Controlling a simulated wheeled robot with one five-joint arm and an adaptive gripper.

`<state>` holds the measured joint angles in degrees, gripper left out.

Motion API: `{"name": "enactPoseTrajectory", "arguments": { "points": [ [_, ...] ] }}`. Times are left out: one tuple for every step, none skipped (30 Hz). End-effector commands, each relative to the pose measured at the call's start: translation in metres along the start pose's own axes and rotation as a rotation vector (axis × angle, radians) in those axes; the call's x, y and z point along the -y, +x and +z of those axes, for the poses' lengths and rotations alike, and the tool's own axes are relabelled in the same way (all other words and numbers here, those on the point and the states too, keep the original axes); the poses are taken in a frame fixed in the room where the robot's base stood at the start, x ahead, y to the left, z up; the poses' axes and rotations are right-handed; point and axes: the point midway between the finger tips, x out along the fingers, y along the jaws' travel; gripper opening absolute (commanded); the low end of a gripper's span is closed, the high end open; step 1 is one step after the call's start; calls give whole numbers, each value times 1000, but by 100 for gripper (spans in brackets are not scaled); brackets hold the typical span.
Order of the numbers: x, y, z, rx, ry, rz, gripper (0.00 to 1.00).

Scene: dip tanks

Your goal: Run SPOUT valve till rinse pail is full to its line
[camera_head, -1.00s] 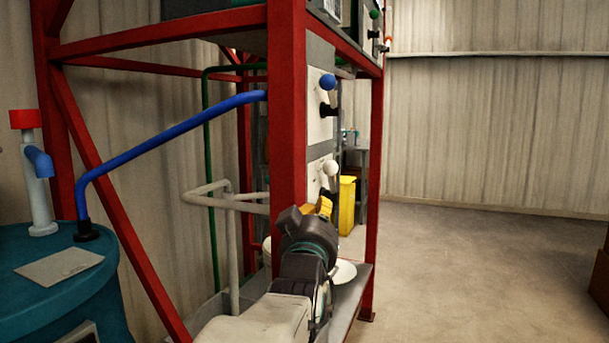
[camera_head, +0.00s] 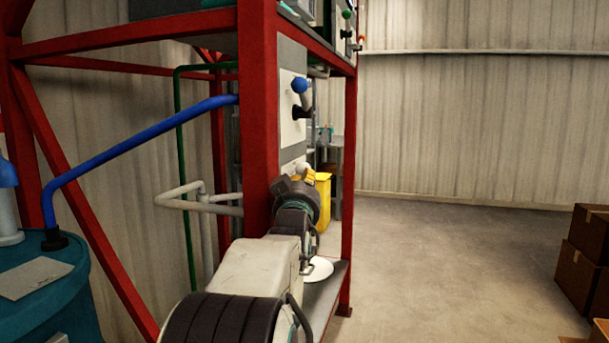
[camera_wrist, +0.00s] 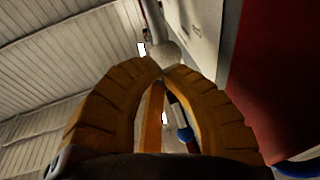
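My gripper (camera_head: 308,177) is at the rack's panel, just below a white ball handle (camera_head: 302,165), which it partly hides. A blue ball handle (camera_head: 300,85) sits higher on the same panel. No label is readable, so I cannot tell which is the SPOUT valve. A white round disc (camera_head: 318,270) is on the low shelf below my arm. The rinse pail and its line cannot be made out.
The red rack post (camera_head: 258,120) stands close left of my arm. A teal drum (camera_head: 50,295) with a blue pipe (camera_head: 140,145) is at left. A yellow bin (camera_head: 323,200) stands behind. Cardboard boxes (camera_head: 585,255) are at right; the floor between is clear.

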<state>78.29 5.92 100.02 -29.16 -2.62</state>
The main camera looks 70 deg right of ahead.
Motion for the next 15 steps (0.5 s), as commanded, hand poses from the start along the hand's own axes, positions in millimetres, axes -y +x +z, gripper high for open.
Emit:
{"name": "enactPoseTrajectory", "arguments": {
  "points": [
    [0,5,-1,0,0,0,0],
    [0,7,-1,0,0,0,0],
    [0,9,0,1,0,0,0],
    [0,10,0,1,0,0,0],
    [0,12,0,1,0,0,0],
    [0,13,0,0,0,0,0],
    [0,14,0,1,0,0,0],
    [0,15,0,1,0,0,0],
    [0,15,0,1,0,0,0],
    [0,16,0,1,0,0,0],
    [0,16,0,1,0,0,0],
    [0,16,0,1,0,0,0],
    [0,16,0,1,0,0,0],
    [0,16,0,1,0,0,0],
    [0,16,0,1,0,0,0]
  ]
}}
